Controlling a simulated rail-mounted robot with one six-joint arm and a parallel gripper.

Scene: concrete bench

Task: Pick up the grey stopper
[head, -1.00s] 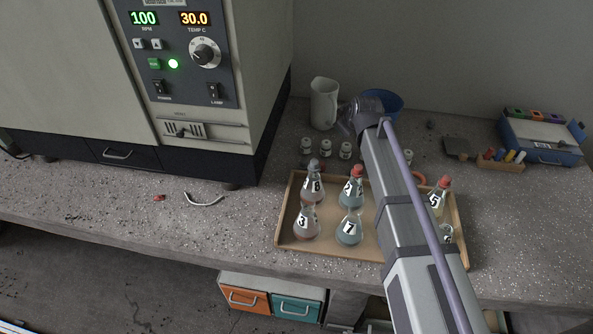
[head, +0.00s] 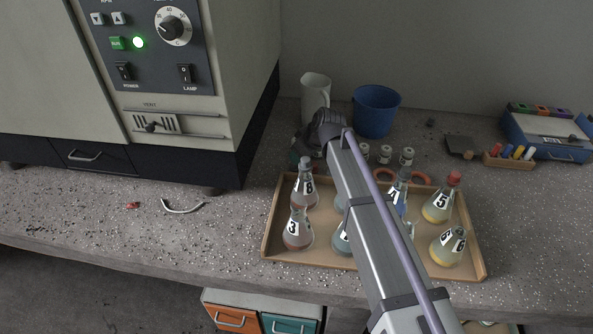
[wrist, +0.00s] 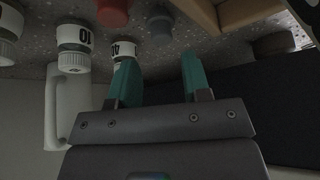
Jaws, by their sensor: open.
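In the wrist view, a grey stopper (wrist: 160,28) shows just beyond the fingertips, beside a red stopper (wrist: 113,12). My gripper (wrist: 158,62) has teal fingers that are apart with nothing between them. In the head view my gripper (head: 296,156) is close behind flask 8, mostly hidden by my wrist.
Other flasks stand in the tray, including one marked 3 (head: 297,232) and one marked 5 (head: 438,207). Small white-capped vials (head: 385,154), a white jug (head: 315,95) and a blue bucket (head: 376,111) stand behind. A large machine (head: 190,90) is to the left.

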